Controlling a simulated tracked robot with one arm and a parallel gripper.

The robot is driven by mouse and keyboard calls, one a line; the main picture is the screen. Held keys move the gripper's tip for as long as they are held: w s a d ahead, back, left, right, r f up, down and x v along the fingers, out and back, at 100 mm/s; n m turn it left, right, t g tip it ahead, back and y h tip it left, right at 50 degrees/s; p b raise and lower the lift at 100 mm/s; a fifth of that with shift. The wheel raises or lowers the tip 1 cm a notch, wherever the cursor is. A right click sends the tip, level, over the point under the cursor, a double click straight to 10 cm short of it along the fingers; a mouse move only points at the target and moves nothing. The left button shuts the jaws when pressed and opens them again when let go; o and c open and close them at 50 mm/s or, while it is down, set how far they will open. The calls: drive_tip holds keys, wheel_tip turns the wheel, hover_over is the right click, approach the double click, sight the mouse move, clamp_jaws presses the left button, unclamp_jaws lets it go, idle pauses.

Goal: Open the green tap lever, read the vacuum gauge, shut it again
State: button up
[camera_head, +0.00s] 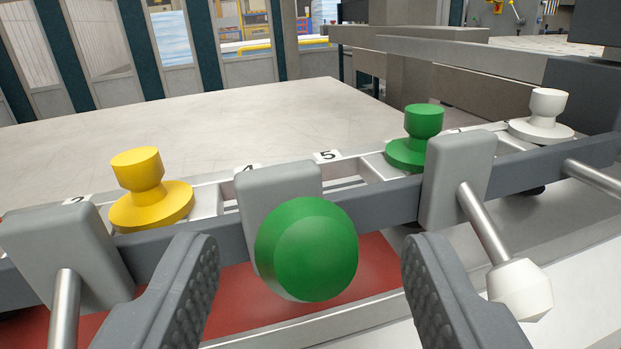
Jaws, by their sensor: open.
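The green tap lever (306,249) shows its round knob end-on, in front of a grey tap block (279,185) on the dark rail. Its rod is hidden behind the knob. My gripper (308,285) is open, with one ridged finger on each side of the knob. There is a gap between the knob and each finger in the picture. A green mushroom-shaped knob (416,138) stands on the rail to the right. I see no vacuum gauge dial in this view.
A yellow knob (150,187) stands at left and a white knob (542,115) at far right. A white-tipped lever (519,288) sticks out right of my gripper. Another grey block (70,258) with a metal rod is at left. A red surface (375,256) lies below the rail.

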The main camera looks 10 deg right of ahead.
drive_tip(key=shift+x, duration=1.5)
